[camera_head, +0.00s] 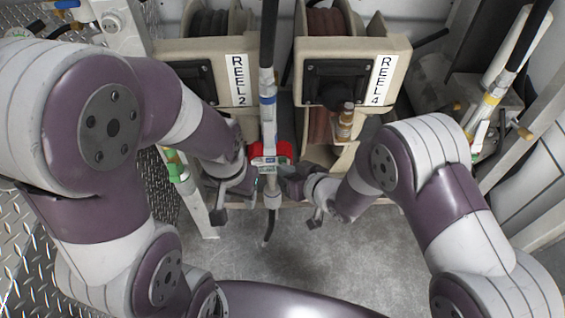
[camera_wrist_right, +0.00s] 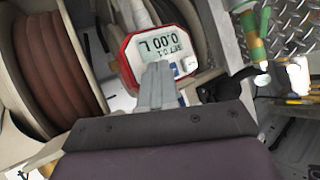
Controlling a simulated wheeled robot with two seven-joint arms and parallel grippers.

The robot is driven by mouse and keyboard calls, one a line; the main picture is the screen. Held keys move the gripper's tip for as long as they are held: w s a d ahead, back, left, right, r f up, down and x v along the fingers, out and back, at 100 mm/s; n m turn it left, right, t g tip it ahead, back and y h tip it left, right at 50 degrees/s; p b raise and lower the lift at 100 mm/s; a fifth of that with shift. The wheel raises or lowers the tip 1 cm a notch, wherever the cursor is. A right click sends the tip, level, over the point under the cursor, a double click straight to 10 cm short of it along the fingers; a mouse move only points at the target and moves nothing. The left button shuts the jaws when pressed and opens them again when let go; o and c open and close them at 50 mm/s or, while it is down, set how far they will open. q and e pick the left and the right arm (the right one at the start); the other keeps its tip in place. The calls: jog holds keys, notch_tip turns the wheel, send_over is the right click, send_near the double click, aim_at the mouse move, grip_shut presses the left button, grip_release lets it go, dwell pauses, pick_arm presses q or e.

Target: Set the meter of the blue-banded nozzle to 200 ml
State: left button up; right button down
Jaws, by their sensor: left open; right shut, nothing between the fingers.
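The blue-banded nozzle (camera_head: 268,112) hangs upright in the middle of the head view, its blue band above a red-framed meter (camera_head: 284,150). In the right wrist view the meter (camera_wrist_right: 127,62) appears rotated; its display shows zeros with an L and a smaller line that seems to begin with SET. A blue button and a pale button lie beside the display. My right gripper (camera_head: 289,182) is shut and empty, its fingertips (camera_wrist_right: 158,72) in front of the meter near the buttons; contact is unclear. My left gripper (camera_head: 250,176) is open at the meter's left side, its fingers partly hidden.
Reel 2 (camera_head: 208,22) and reel 4 (camera_head: 326,22) stand behind the nozzle. A yellow-banded nozzle (camera_head: 490,100) is at the right, and a green-banded nozzle (camera_head: 177,170) at the left. An amber-and-white fitting (camera_head: 345,122) is below reel 4. The grey floor in front is clear.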

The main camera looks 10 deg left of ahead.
jog(key=shift+w, duration=0.3)
jog(key=shift+s, duration=0.15)
dwell(0.4)
jog(key=shift+s+d, duration=0.25)
jog(key=shift+s, duration=0.65)
jog(key=s, duration=0.2)
jog(key=s+d+p, duration=0.1)
jog(key=s, duration=0.1)
jog(key=shift+s+d, duration=0.2)
jog(key=shift+s, duration=0.2)
